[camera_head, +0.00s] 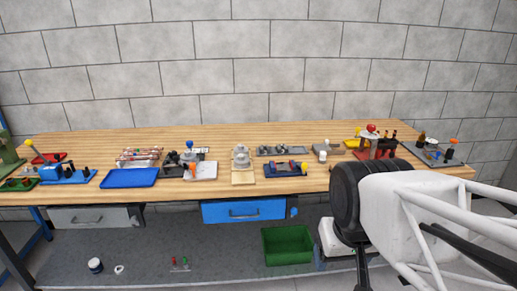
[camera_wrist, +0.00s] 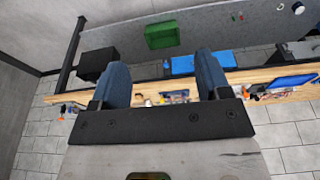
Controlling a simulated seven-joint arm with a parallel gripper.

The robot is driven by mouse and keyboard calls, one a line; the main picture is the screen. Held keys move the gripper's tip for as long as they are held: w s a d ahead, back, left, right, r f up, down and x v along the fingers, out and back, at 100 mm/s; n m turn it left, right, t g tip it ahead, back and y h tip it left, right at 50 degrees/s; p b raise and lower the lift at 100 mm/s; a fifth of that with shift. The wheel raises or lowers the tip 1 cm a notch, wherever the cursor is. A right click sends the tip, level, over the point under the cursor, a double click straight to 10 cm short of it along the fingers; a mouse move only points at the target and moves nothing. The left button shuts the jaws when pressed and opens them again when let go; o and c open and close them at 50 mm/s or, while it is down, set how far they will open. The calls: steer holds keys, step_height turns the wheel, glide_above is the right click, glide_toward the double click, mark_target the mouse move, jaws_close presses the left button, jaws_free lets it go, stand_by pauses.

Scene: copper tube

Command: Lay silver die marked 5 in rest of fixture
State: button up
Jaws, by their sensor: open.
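My gripper (camera_wrist: 164,76) shows in the wrist view with its two blue-grey fingers wide apart and nothing between them. It is away from the bench, which appears small and upside down beyond the fingers. In the head view, a grey rack with several silver pieces (camera_head: 281,151) lies at the back middle of the bench. A dark blue fixture (camera_head: 286,170) stands just in front of it. The pieces are too small to read any number, so I cannot tell which is the die marked 5. I cannot tell which fixture has the rest.
The wooden bench (camera_head: 90,143) holds a blue tray (camera_head: 128,178), a grey device on a wooden base (camera_head: 242,178) and a red fixture (camera_head: 377,145). My arm covers the right front.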

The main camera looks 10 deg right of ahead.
steer(key=shift+o, duration=1.4)
